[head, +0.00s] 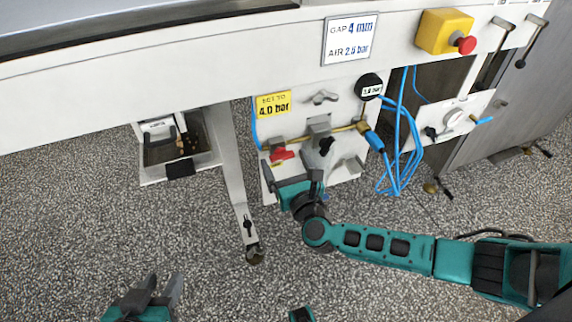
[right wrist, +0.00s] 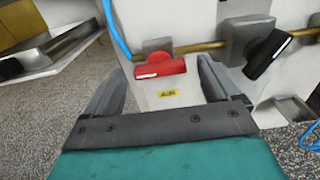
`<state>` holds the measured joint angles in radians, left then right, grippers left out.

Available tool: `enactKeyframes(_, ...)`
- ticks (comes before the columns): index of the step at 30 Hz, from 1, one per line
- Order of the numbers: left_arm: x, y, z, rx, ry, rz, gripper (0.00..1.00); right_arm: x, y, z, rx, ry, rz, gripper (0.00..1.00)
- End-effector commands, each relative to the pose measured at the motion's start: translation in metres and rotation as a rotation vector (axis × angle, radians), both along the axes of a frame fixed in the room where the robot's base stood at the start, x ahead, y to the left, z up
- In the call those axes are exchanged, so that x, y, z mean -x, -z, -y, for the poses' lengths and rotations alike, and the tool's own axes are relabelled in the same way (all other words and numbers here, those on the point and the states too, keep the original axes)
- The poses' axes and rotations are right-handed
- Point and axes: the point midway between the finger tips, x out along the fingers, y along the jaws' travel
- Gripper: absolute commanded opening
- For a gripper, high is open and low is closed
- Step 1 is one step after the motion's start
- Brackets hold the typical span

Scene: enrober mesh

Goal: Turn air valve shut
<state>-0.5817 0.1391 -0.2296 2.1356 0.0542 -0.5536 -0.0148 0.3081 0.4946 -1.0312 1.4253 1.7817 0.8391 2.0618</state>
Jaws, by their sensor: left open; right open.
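The red valve handle (head: 281,155) sits on the brass pipe at the left of the white panel, above a small yellow AIR label (right wrist: 167,93). In the right wrist view the handle (right wrist: 160,68) lies nearly level, roughly along the pipe. My right gripper (head: 292,173) is open in front of the panel; in the right wrist view its fingers (right wrist: 160,86) stand to either side of the handle, with gaps visible. I cannot tell whether the fingertips reach the handle's depth. My left gripper (head: 160,284) is open and empty over the floor at lower left.
A black tilted handle (head: 326,145) sits on the same pipe, right of the red one. A gauge (head: 370,86), blue hoses (head: 398,150) and a yellow box with a red button (head: 444,31) are to the right. A frame leg (head: 232,170) and a bin (head: 205,160) are left.

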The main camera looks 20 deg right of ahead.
Motion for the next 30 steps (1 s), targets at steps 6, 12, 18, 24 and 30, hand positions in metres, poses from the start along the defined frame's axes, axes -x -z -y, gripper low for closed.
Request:
enactKeyframes(6, -0.0002, 0.0003, 0.0003, -0.001, 0.001, -0.002, 0.43, -0.0015, -0.0003, -0.0002, 0.0, 0.0, 0.0, 0.89)
enactKeyframes(12, -0.0005, 0.0007, 0.0003, -0.001, 0.001, -0.002, 0.43, -0.0012, -0.0003, -0.0001, 0.0, 0.0, 0.0, 0.76)
enactKeyframes(18, -0.0006, 0.0015, 0.0, -0.002, 0.001, -0.002, 0.43, -0.0011, -0.0003, 0.0, 0.0, 0.0, 0.0, 0.57)
enactKeyframes(24, -0.0007, 0.0016, -0.0003, -0.003, 0.002, -0.002, 0.43, -0.0011, -0.0002, 0.0002, 0.0, 0.0, 0.0, 0.38)
enactKeyframes(30, -0.0009, 0.0017, -0.0008, -0.004, 0.001, -0.002, 0.43, -0.0008, 0.0001, 0.0002, 0.005, 0.001, 0.0, 0.33)
